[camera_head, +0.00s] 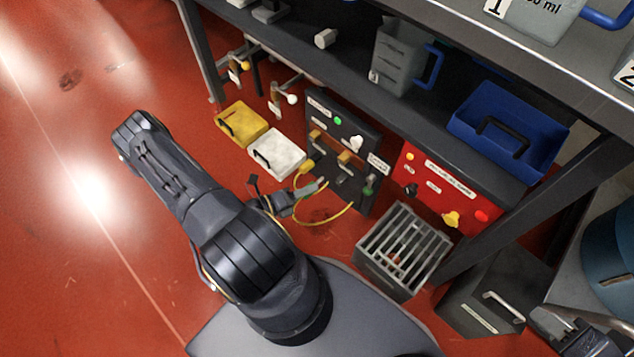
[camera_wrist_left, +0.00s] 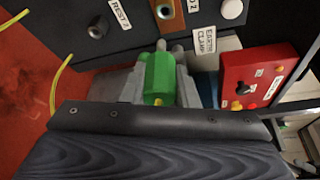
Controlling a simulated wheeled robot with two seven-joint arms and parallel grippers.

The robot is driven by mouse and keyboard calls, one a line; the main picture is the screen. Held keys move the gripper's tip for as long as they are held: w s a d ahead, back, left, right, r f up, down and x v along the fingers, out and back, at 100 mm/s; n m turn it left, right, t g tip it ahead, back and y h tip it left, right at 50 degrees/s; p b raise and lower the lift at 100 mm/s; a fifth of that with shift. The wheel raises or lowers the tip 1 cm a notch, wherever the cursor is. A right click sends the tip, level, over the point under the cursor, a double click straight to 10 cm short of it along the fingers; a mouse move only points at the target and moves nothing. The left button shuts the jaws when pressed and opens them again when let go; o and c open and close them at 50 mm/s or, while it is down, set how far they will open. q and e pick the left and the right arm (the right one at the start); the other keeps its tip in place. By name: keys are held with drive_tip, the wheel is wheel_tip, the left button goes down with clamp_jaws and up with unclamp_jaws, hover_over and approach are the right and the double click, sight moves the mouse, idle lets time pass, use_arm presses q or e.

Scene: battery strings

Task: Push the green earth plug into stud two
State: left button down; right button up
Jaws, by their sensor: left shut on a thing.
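The green earth plug (camera_wrist_left: 158,80) sits between the fingers of my left gripper (camera_wrist_left: 155,88) in the left wrist view, its pale tip toward the dark panel. In the head view my left gripper (camera_head: 318,186) is in front of the panel, and I cannot make out the plug in it. Stud two (camera_wrist_left: 166,14), a copper block by a label ending in "D2", lies beyond the plug tip. Whether they touch is unclear. The panel (camera_head: 330,104) also shows in the head view. My right gripper (camera_head: 552,325) shows partly at the lower right; its fingers are unclear.
A hole labelled like "REST" (camera_wrist_left: 97,27) is left of the stud. A yellow cable (camera_head: 325,221) loops below the panel. A red panel (camera_head: 430,183) and a slatted grey crate (camera_head: 372,258) stand to the right. Yellow (camera_head: 241,122) and white (camera_head: 277,153) boxes lie left.

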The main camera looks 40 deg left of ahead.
sight(321, 178)
use_arm(q)
drive_tip(key=shift+r, duration=0.2)
drive_tip(key=shift+w+d, duration=0.15)
drive_tip(key=shift+w, duration=1.3)
drive_tip(key=shift+w+d, duration=0.15)
drive_tip(key=shift+w, duration=1.25)
drive_tip(key=shift+w+d, duration=0.2)
drive_tip(key=shift+w, duration=2.15)
drive_tip(key=c, duration=1.1)
unclamp_jaws()
drive_tip(key=shift+o, duration=0.2)
